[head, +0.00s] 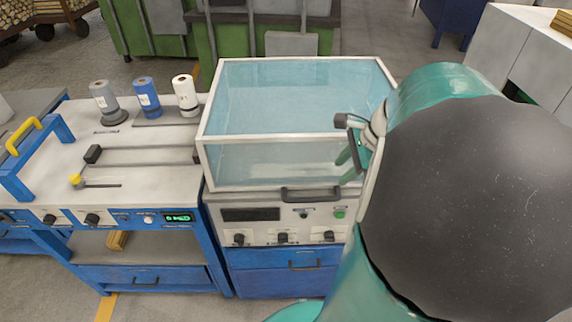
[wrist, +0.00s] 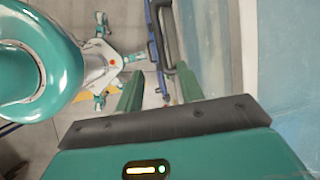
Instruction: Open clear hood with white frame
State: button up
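The clear hood has pale blue see-through panels and a white frame (head: 205,140). It sits down on the white machine in the head view. A dark bar handle (head: 310,194) is on its lower front edge. My gripper (head: 347,163) is in front of the hood's right front part, right of the handle and above it. In the wrist view my gripper (wrist: 160,76) has its two green fingers apart with nothing between them. A dark bar that looks like the handle (wrist: 170,38) lies beyond the fingertips, and the hood's panel (wrist: 287,60) fills the right side.
Below the hood is a control panel (head: 280,222) with knobs and a green button. A blue workbench (head: 140,165) with rolls and a yellow-handled blue bracket stands at left. Green machines (head: 265,28) stand behind. My arm covers much of the right side.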

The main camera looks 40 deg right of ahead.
aim_at(314, 198)
jog(key=x, duration=1.4)
jog(key=shift+s, duration=0.1)
jog(key=shift+c, duration=0.5)
grip_shut()
